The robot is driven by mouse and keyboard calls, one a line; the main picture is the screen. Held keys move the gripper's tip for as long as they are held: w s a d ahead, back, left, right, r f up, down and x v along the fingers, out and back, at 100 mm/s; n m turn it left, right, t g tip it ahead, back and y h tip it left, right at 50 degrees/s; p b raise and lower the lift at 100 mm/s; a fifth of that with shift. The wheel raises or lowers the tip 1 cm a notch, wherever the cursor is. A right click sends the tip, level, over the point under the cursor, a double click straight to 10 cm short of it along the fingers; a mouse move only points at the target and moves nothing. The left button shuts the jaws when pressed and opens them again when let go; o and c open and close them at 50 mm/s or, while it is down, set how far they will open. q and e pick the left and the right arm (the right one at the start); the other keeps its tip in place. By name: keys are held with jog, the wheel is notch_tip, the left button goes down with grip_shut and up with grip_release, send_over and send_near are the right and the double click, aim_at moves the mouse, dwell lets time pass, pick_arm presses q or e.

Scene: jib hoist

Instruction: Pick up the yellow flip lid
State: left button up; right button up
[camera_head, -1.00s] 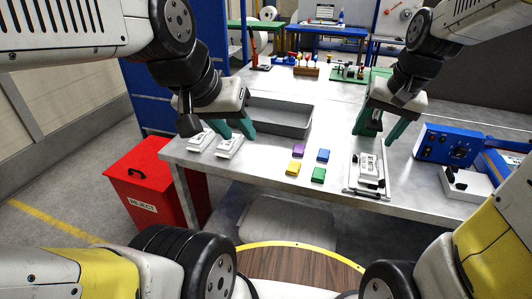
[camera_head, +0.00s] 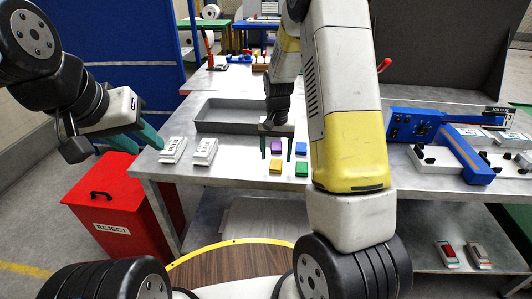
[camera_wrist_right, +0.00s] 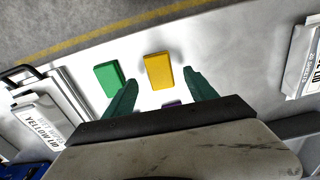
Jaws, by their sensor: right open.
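The yellow flip lid (camera_head: 275,167) lies flat on the metal table, nearest the front edge. Purple (camera_head: 277,146), blue (camera_head: 302,148) and green (camera_head: 302,169) lids lie beside it. My right gripper (camera_head: 277,151) is open and empty above the lids, pointing down. In the right wrist view the yellow lid (camera_wrist_right: 158,70) shows between and just beyond the open fingers (camera_wrist_right: 161,94). The green lid (camera_wrist_right: 108,78) lies left of it, close to one finger, and the purple lid is mostly hidden. My left gripper (camera_head: 135,145) is open and empty left of the table.
A grey tray (camera_head: 225,118) stands behind the lids. Two white labelled boxes (camera_head: 204,151) lie to their left. A red reject bin (camera_head: 105,200) stands at the table's left. A blue device (camera_head: 415,130) stands right; my right arm hides the table middle.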

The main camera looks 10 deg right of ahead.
aim_at(276, 165)
jog(key=shift+f, duration=1.45)
jog(key=c, duration=1.4)
jog(key=shift+r, duration=0.15)
